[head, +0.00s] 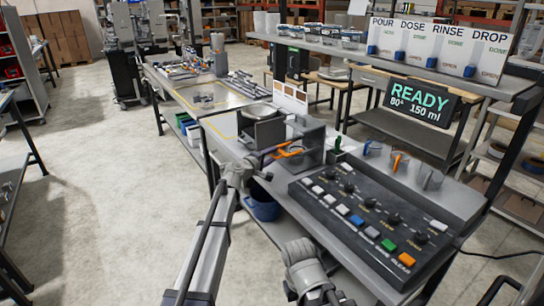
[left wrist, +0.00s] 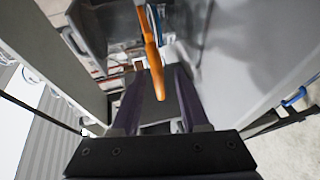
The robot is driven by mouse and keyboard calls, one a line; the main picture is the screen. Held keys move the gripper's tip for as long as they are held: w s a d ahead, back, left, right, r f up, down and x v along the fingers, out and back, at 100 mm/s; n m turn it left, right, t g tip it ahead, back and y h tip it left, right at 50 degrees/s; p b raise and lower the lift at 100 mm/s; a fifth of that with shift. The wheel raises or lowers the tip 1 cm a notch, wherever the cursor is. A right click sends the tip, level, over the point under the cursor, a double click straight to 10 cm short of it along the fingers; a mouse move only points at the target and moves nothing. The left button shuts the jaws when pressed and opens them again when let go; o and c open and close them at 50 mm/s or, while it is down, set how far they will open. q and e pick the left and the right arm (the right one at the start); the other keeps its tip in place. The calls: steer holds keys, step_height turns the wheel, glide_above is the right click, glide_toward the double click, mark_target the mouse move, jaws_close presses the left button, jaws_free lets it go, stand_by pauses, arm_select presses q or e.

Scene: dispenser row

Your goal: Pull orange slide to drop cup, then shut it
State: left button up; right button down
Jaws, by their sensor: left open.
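The orange slide (head: 290,153) sticks out from the front of a grey dispenser box (head: 309,147) near the middle of the head view. My left gripper (head: 264,174) is just in front of and below it. In the left wrist view the slide's orange handle (left wrist: 150,42) reaches down between the two dark fingers of my left gripper (left wrist: 162,78). The fingers are open, with a gap beside the handle; whether either touches it I cannot tell. No cup can be made out at the dispenser. My right arm shows at the bottom of the head view, its fingers out of sight.
A dark control panel (head: 322,213) with knobs and coloured buttons lies to the right. A READY display (head: 420,103) and four cards, including DROP (head: 486,52), stand behind. A blue bin (head: 262,207) sits below the bench. Open floor lies left.

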arm_select(q)
steer(key=p+v, duration=0.1)
steer(key=v, duration=0.6)
steer(key=shift+s+a, duration=0.25)
steer(key=shift+s, duration=0.05)
steer(key=shift+r, duration=0.1)
stand_by(0.4)
steer(key=s+d+f+m+g+y, duration=0.1)
steer(key=s+f+m+g, duration=0.3)
steer(key=s, duration=0.4)
steer(key=s+d+f+m+g, duration=0.1)
steer(key=s+f+m+g, duration=0.2)
steer(key=s+f, duration=0.45)
steer(key=s+a+f+m+g+y, duration=0.1)
steer(key=s+a+f+g+y, duration=0.15)
steer(key=s, duration=0.45)
steer(key=s+a+f+m+g+y, duration=0.2)
steer(key=s+a, duration=0.2)
steer(key=s, duration=0.4)
steer(key=s+a+f+m+g+y, duration=0.1)
steer(key=s+a+f+g+y, duration=0.2)
steer(key=s, duration=0.4)
steer(key=s+d+r+m+y+p, duration=0.1)
steer(key=s+d+r+m+p, duration=0.2)
steer(key=d+r+p, duration=0.3)
steer(key=s+d+r, duration=0.1)
steer(key=d, duration=0.3)
steer(key=shift+s+m, duration=0.3)
steer(key=shift+s, duration=0.1)
